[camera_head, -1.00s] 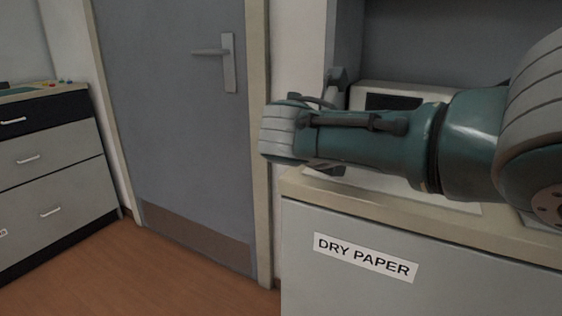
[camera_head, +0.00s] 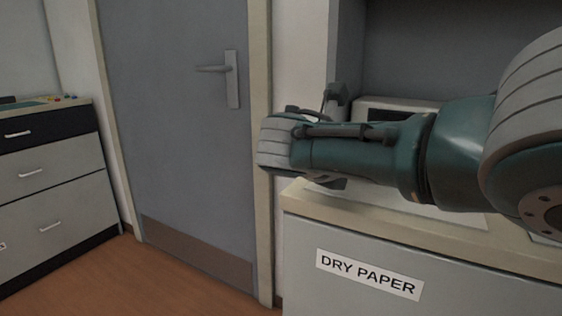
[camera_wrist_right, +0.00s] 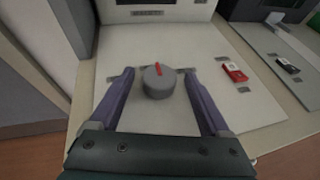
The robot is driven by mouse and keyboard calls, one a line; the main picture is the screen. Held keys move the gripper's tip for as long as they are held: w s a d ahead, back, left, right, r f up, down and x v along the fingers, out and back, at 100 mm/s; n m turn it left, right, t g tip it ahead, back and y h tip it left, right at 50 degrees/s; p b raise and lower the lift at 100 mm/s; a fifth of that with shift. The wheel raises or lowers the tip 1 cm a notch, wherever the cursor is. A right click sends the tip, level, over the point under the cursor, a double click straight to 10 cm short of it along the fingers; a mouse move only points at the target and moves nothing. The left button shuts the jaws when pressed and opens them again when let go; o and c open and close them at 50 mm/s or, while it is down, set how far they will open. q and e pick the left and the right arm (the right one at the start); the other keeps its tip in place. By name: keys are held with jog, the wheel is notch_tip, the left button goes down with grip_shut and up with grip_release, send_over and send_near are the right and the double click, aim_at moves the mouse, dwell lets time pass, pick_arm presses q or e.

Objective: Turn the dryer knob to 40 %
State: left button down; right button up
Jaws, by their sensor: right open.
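The dryer knob (camera_wrist_right: 158,82) is a grey round knob with a red pointer mark, on a pale panel in the right wrist view. The red mark points up and very slightly left in that view. My right gripper (camera_wrist_right: 161,72) is open, with one purple finger on each side of the knob and a visible gap to it. In the head view my right arm reaches in from the right over the counter, and its gripper (camera_head: 335,95) is mostly hidden behind the wrist. The pale dryer (camera_head: 400,103) with a dark display is partly hidden behind my arm. My left gripper is not in view.
The counter (camera_head: 300,200) bears a DRY PAPER label (camera_head: 368,274) on its front. A red item (camera_wrist_right: 235,72) and a black item (camera_wrist_right: 288,65) lie right of the knob. A grey door (camera_head: 180,130) and a drawer cabinet (camera_head: 50,180) stand to the left.

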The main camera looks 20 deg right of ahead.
jog(key=shift+a+r, duration=0.15)
jog(key=p+v, duration=0.4)
jog(key=v, duration=0.4)
jog(key=shift+s+a+r, duration=0.15)
jog(key=shift+a+r, duration=0.05)
jog(key=shift+a, duration=0.05)
jog(key=shift+s+a+r, duration=0.1)
jog(key=shift+s+a, duration=0.1)
jog(key=shift+a, duration=0.2)
